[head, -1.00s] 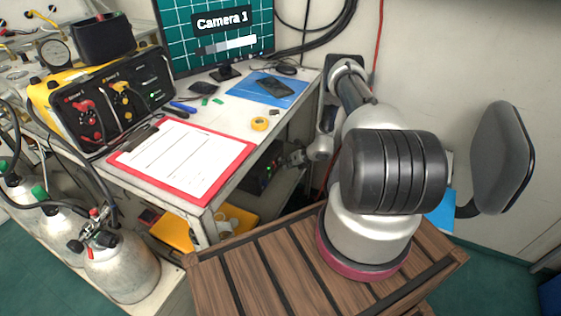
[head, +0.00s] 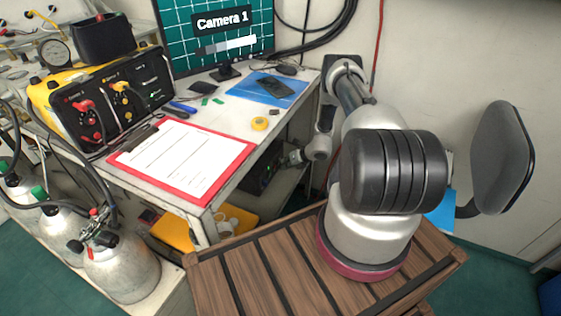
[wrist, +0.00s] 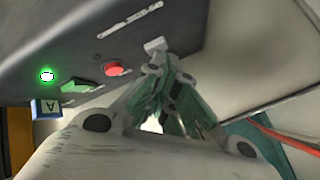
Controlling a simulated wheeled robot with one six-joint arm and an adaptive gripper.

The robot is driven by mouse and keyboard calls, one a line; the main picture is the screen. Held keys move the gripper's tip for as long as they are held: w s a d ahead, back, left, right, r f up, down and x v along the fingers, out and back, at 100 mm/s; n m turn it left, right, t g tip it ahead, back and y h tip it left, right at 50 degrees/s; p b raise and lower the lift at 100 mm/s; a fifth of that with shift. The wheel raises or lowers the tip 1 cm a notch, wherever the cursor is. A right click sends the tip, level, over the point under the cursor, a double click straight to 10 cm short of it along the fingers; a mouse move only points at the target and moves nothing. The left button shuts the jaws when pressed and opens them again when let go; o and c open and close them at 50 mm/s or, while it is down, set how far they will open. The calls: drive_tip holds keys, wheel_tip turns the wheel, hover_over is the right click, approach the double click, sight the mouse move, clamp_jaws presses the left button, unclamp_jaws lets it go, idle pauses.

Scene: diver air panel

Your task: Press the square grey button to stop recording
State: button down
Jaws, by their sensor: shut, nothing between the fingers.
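The square grey button (wrist: 155,45) shows pale on the dark recorder front (wrist: 90,40) in the wrist view, right of a round red button (wrist: 115,69) and a green button (wrist: 82,86). My gripper (wrist: 158,66) is shut and empty. Its fingertips are right at the grey button, overlapping its lower edge in the picture; I cannot tell whether they touch. In the head view the recorder (head: 262,176) is a black box on the shelf under the desk, and my gripper (head: 296,158) reaches in from its right. The grey button cannot be made out there.
A green light (wrist: 47,76) glows on the recorder. The desk top above holds a red clipboard (head: 247,152), a blue mat (head: 245,90) and a yellow tape roll (head: 259,124). A wooden crate (head: 250,265) stands in front. A grey chair back (head: 500,160) is at right.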

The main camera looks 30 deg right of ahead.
drive_tip(key=shift+s+d, duration=0.45)
drive_tip(key=shift+s, duration=0.15)
drive_tip(key=shift+s+d, duration=0.8)
drive_tip(key=shift+s, duration=0.2)
drive_tip(key=shift+s+d, duration=0.75)
drive_tip(key=shift+s, duration=0.2)
